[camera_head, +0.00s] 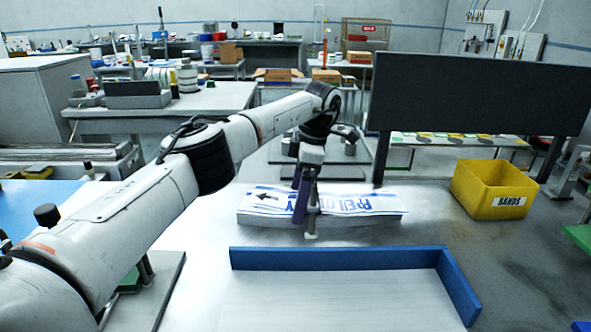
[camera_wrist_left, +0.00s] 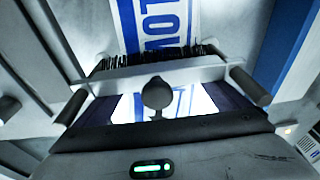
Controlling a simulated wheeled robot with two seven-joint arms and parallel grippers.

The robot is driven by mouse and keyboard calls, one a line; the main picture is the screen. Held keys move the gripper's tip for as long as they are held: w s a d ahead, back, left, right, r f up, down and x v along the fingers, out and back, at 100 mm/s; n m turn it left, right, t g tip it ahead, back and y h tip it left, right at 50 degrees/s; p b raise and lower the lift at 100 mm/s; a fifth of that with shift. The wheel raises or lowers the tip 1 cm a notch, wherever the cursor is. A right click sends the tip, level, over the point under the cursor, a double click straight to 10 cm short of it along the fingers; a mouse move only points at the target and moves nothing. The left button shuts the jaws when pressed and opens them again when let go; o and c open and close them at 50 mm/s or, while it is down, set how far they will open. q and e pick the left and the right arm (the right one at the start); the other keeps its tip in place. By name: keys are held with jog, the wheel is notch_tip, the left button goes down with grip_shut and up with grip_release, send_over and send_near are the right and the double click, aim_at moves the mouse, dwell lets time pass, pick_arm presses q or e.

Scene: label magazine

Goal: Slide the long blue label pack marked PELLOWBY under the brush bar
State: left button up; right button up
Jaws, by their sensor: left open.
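The long label pack (camera_head: 366,204), white with blue lettering seen upside down and a black arrow at its left end, lies flat on the bench. My left gripper (camera_head: 304,212) points down over its left part. In the left wrist view, a grey brush bar (camera_wrist_left: 130,73) with black bristles and a dark round knob (camera_wrist_left: 157,92) crosses the blue-printed label (camera_wrist_left: 162,22). Print shows on both sides of the bar. The open left gripper (camera_wrist_left: 160,105) has its fingers on either side of the knob, with no visible grip. Whether the bristles touch the label is unclear.
A blue L-shaped fence (camera_head: 333,258) edges a pale surface in front of the pack. A yellow bin marked BANDS (camera_head: 494,188) stands right. A dark panel (camera_head: 480,95) rises behind. Bare bench lies between pack and bin.

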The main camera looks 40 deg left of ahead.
pick_arm(q)
jog(key=shift+t+h, duration=0.4)
jog(key=shift+h, duration=0.5)
jog(key=d+r, duration=0.1)
jog(key=r, duration=0.2)
jog(key=w+r, duration=0.1)
jog(key=r, duration=0.1)
jog(key=d+r+p, duration=0.1)
jog(key=r, duration=0.2)
jog(key=shift+w+d+r, duration=0.3)
jog(key=shift+r, duration=0.05)
jog(key=shift+s+a+r, duration=0.2)
jog(key=shift+s+r, duration=0.1)
jog(key=shift+r, duration=0.05)
jog(key=shift+s+a, duration=0.1)
jog(key=shift+a, duration=0.05)
